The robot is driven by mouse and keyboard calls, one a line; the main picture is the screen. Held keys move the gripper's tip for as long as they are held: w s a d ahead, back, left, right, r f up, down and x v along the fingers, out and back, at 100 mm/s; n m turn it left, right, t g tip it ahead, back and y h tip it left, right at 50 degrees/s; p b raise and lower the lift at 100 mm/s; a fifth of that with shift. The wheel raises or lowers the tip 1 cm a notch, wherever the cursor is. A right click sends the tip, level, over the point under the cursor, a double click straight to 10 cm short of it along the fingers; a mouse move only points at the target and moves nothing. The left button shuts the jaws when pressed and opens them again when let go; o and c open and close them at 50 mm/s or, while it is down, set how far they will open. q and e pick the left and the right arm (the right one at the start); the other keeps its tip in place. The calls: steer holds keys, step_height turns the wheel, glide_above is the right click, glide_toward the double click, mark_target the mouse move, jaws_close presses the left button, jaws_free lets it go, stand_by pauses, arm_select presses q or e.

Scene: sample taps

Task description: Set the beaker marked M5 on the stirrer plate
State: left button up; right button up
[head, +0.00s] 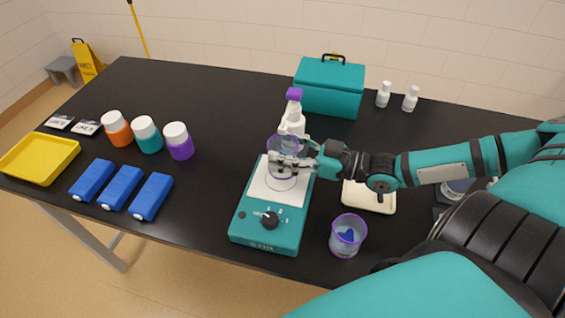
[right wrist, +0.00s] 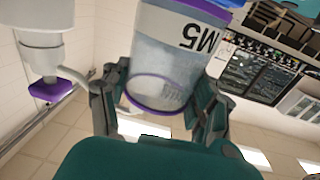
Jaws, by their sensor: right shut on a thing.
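The beaker marked M5 (head: 284,146) is clear with a purple rim. It is upright over the white top of the teal stirrer plate (head: 263,215); I cannot tell whether its base touches the top. My right gripper (head: 296,161) reaches in from the right and is shut on the beaker's side. In the right wrist view the beaker (right wrist: 165,58) shows its M5 label upside down between the fingers (right wrist: 158,100). My left gripper is not in view.
A white wash bottle (head: 293,119) stands close behind the beaker. Another purple-rimmed beaker (head: 347,238) with something blue inside stands right of the stirrer. A teal box (head: 329,88) is behind. Jars (head: 147,137), blue blocks (head: 122,189) and a yellow tray (head: 38,160) are left.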

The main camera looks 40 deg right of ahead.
steer(key=shift+w+a, duration=0.2)
steer(key=shift+w, duration=0.05)
steer(key=shift+f, duration=0.2)
steer(key=shift+f+b, duration=0.45)
steer(key=shift+f, duration=1.1)
steer(key=shift+f, duration=0.1)
steer(key=o, duration=1.2)
steer(key=shift+o, duration=0.2)
steer(key=shift+s, duration=0.15)
steer(key=p+v, duration=0.3)
steer(key=v, duration=0.9)
